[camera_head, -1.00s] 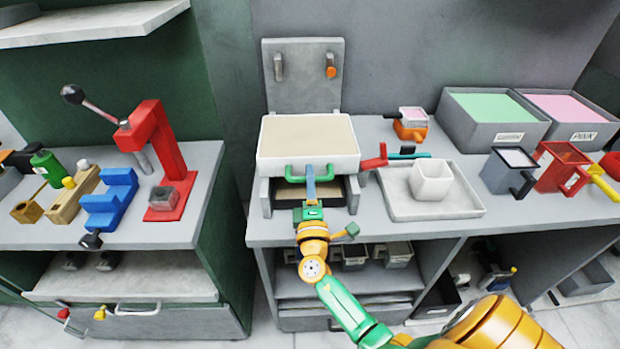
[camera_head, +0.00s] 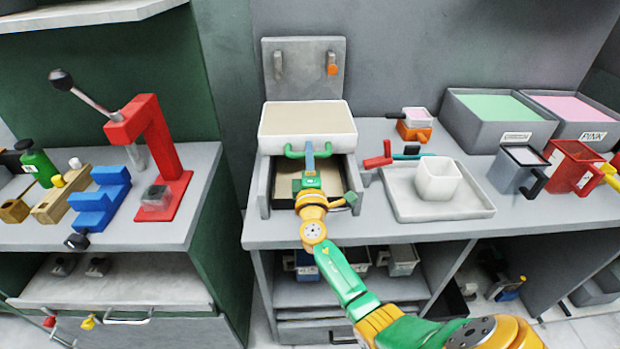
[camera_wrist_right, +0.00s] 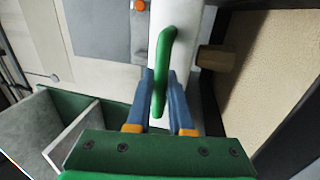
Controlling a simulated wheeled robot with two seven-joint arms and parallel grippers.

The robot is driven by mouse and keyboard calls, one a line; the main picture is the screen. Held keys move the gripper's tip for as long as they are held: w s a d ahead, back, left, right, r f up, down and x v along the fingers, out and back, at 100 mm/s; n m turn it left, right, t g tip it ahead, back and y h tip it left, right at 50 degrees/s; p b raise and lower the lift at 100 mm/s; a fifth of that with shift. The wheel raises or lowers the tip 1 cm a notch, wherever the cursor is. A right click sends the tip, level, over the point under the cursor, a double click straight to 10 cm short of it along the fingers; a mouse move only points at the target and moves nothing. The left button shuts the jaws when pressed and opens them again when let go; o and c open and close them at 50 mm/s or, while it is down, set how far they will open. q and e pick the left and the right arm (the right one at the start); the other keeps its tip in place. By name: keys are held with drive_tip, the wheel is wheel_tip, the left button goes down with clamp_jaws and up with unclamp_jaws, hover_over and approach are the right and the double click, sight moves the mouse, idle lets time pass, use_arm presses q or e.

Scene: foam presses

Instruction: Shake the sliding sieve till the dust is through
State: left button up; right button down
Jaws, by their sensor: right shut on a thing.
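The white sliding sieve (camera_head: 309,142) stands at the back of its grey frame (camera_head: 264,190), filled with a flat beige layer (camera_head: 306,119). Its green front handle (camera_head: 292,153) is gripped by my right gripper (camera_head: 309,156), whose blue fingers are shut on it. The right wrist view also shows the green handle (camera_wrist_right: 165,60) between the fingers (camera_wrist_right: 160,98). Below the sieve, a beige surface (camera_head: 282,187) shows inside the frame, partly hidden by my arm. I cannot tell how much dust has passed through. My left gripper is not in view.
A white cup (camera_head: 437,180) on a pale tray (camera_head: 412,210) stands right of the frame, with a red handle-like part (camera_head: 378,161) between. A grey backboard (camera_head: 303,75) rises behind. A red press (camera_head: 150,150) stands on the left bench. Green and pink bins (camera_head: 490,106) are at back right.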

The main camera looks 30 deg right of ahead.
drive_tip(key=shift+r, duration=0.2)
drive_tip(key=c, duration=1)
unclamp_jaws()
drive_tip(key=shift+w, duration=0.1)
drive_tip(key=shift+o, duration=0.9)
drive_tip(key=shift+w+d+f, duration=0.15)
drive_tip(key=shift+w+f, duration=0.05)
drive_tip(key=shift+v, duration=3.6)
drive_tip(key=shift+d, duration=0.1)
